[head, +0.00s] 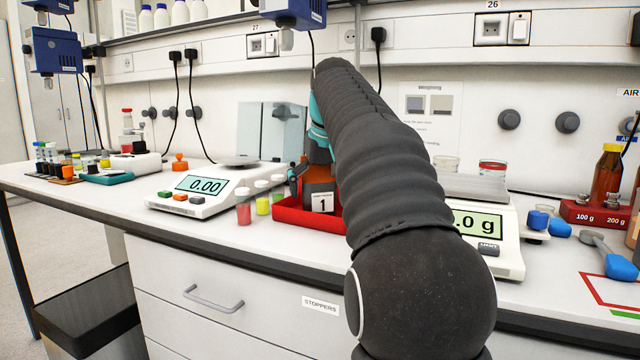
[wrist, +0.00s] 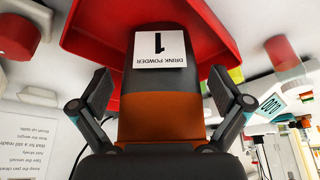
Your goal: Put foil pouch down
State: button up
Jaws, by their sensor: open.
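The foil pouch (wrist: 160,103) is dark grey with an orange band and a white label reading "DRINK POWDER 1". It stands in a red tray (wrist: 88,38) in the wrist view. In the head view the pouch (head: 320,188) appears upright in the red tray (head: 290,220), partly hidden by my arm. My gripper (wrist: 157,95) is open, with one finger on each side of the pouch and a visible gap at both sides. In the head view my gripper is mostly hidden behind my arm.
A balance (head: 205,203) reading 0.00 stands left of the tray. Several small capped vials (head: 262,200) stand between them. Another balance (head: 500,238) is to the right, partly behind my arm. A red weight block with a brown bottle (head: 607,172) stands far right.

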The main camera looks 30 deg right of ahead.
jog(key=p+v, duration=0.1)
jog(key=v, duration=1.1)
jog(key=shift+r, duration=0.2)
jog(key=shift+a, duration=0.15)
